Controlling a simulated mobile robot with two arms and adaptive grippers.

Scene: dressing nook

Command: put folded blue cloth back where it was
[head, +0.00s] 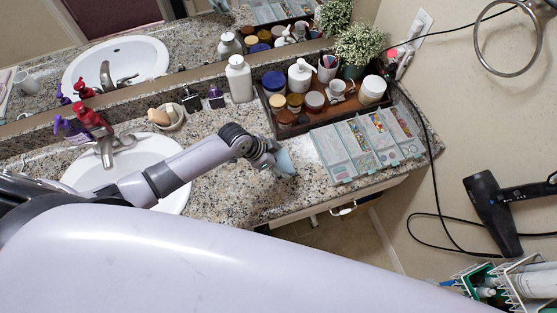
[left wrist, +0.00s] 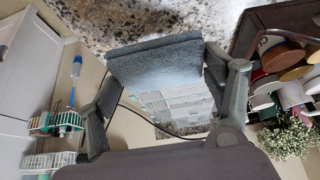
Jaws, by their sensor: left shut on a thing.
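The folded blue cloth (head: 286,163) is at the tip of my left gripper (head: 270,157), over the speckled counter near its front edge. In the left wrist view the folded cloth (left wrist: 160,64) shows as a grey-blue slab between the two fingers of my left gripper (left wrist: 162,78), which is shut on it. I cannot tell whether the cloth touches the counter. My right gripper is not in view.
Behind stands a wooden tray (head: 286,132) of jars and bottles. A white sink (head: 140,160) is at the left. A black hair dryer (head: 492,212) hangs at the right wall.

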